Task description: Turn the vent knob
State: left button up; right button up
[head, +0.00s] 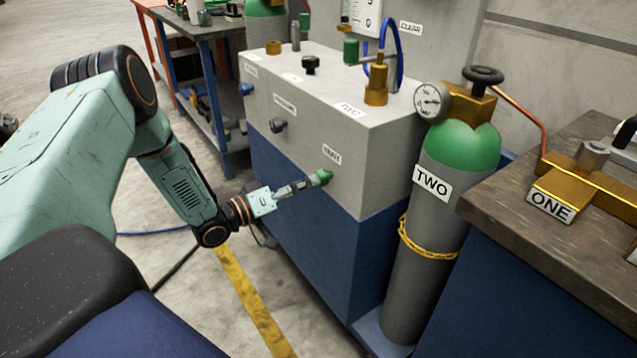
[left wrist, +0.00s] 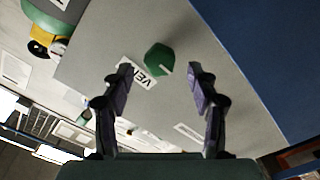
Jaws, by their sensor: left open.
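The vent knob (head: 324,176) is a small green knob on the grey front face of the cabinet, just below a white VENT label (head: 331,155). My left gripper (head: 308,183) is at the knob, its fingers pointing toward that face. In the left wrist view the knob (left wrist: 158,58) appears between the two open, dark fingers (left wrist: 160,78), near their tips, with a gap on each side. It bears a pale line. I cannot tell how far the fingertips reach along its depth. One finger covers part of the VENT label there. My right gripper is not in view.
The grey and blue cabinet (head: 330,90) has a black knob (head: 278,125) farther left on its front. A gas cylinder labelled TWO (head: 432,182) stands to the right, held by a yellow chain (head: 428,247). A workbench (head: 520,165) is at right. The floor before the cabinet is open.

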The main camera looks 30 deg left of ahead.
aim_at(319, 186)
pick_arm(q)
jog(key=b+x, duration=0.1)
jog(key=x, duration=0.3)
jog(key=shift+w+d, duration=0.1)
jog(key=shift+w, duration=0.15)
jog(key=c, duration=1.2)
